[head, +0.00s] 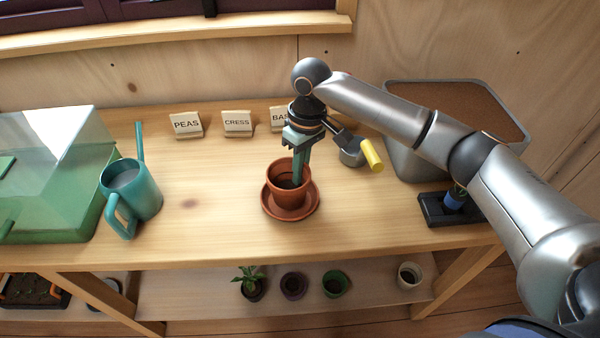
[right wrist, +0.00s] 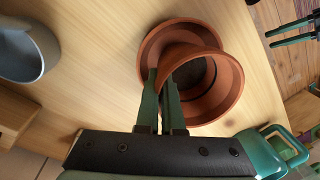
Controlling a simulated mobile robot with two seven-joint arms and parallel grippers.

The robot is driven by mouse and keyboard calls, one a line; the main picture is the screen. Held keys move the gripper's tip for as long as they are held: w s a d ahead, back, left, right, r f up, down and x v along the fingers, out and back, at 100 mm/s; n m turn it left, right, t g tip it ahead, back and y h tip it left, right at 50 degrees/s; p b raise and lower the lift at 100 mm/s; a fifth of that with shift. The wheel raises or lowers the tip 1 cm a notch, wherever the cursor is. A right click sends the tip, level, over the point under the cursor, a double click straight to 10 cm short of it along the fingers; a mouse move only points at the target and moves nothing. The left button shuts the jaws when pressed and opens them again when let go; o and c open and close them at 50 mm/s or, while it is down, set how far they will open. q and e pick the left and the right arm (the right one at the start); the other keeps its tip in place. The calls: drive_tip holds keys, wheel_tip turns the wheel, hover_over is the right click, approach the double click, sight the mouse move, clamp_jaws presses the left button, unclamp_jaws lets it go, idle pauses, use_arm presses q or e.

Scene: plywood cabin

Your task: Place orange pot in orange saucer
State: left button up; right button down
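The orange pot (head: 290,195) is upright over the orange saucer (head: 268,207) on the bench, its base within the saucer's rim. In the right wrist view the pot (right wrist: 225,88) covers much of the saucer (right wrist: 150,45). I cannot tell whether its base touches the saucer. My left gripper (right wrist: 288,33) appears at the right wrist view's edge, fingers apart and empty, in front of the bench.
A teal watering can (head: 133,190) and a green-based clear cover (head: 50,180) stand left. Name cards (head: 237,123) stand behind. A scoop with yellow handle (head: 372,155), a grey bin (head: 400,160) and a dark tray (head: 432,212) are right. Small pots (head: 293,286) stand on the lower shelf.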

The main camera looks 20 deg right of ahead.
drive_tip(key=shift+f, duration=0.4)
drive_tip(key=shift+f, duration=0.1)
drive_tip(key=c, duration=1.3)
unclamp_jaws()
drive_tip(key=r, duration=0.4)
drive_tip(key=d+r, duration=0.1)
drive_tip(key=r, duration=0.7)
drive_tip(key=shift+w+d, duration=0.2)
drive_tip(key=shift+w, duration=0.1)
